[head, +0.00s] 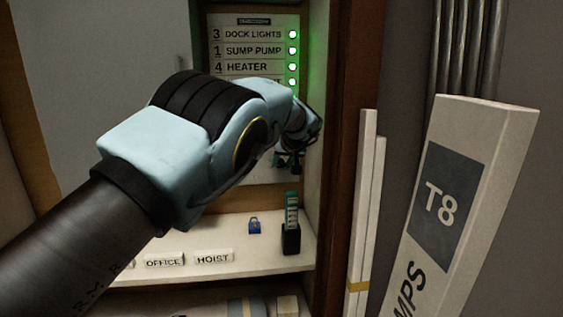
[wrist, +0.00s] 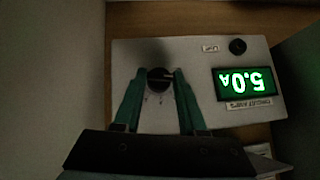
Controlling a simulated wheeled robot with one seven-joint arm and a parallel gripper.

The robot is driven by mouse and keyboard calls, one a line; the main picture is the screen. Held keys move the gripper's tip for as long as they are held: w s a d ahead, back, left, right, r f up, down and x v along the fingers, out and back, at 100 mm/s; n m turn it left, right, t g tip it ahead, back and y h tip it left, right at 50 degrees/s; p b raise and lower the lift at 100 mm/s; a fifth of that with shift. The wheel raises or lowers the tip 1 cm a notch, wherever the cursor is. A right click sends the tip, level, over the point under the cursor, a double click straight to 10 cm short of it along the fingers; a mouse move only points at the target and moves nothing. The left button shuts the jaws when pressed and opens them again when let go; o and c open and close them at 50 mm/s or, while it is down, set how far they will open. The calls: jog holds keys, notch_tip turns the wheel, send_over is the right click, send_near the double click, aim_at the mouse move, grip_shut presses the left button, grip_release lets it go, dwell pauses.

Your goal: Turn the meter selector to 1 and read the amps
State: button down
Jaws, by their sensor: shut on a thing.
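The meter is a pale panel (wrist: 205,62) in the wrist view, which shows it upside down. Its green display (wrist: 248,82) reads 5.0A. The dark round selector knob (wrist: 158,84) sits between my fingertips, with a light pointer mark toward the picture's right. The small marks around it are too faint to read. My gripper (wrist: 160,76) is shut on the knob with its two teal fingers on either side. In the head view my gripper (head: 287,159) is at the cabinet's right side, and my arm hides most of the meter.
A directory board (head: 252,50) lists 3 Dock Lights, 1 Sump Pump and 4 Heater, with green lights beside them. A shelf (head: 220,240) holds a blue padlock (head: 254,225), a dark holder (head: 291,238) and Office and Hoist tags. A T8 board (head: 478,150) leans at right.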

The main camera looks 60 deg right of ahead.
dwell(0.4)
jog(key=shift+c, duration=2.3)
grip_release()
jog(key=shift+r, duration=0.1)
notch_tip(320, 180, up, 10)
jog(key=b, duration=0.1)
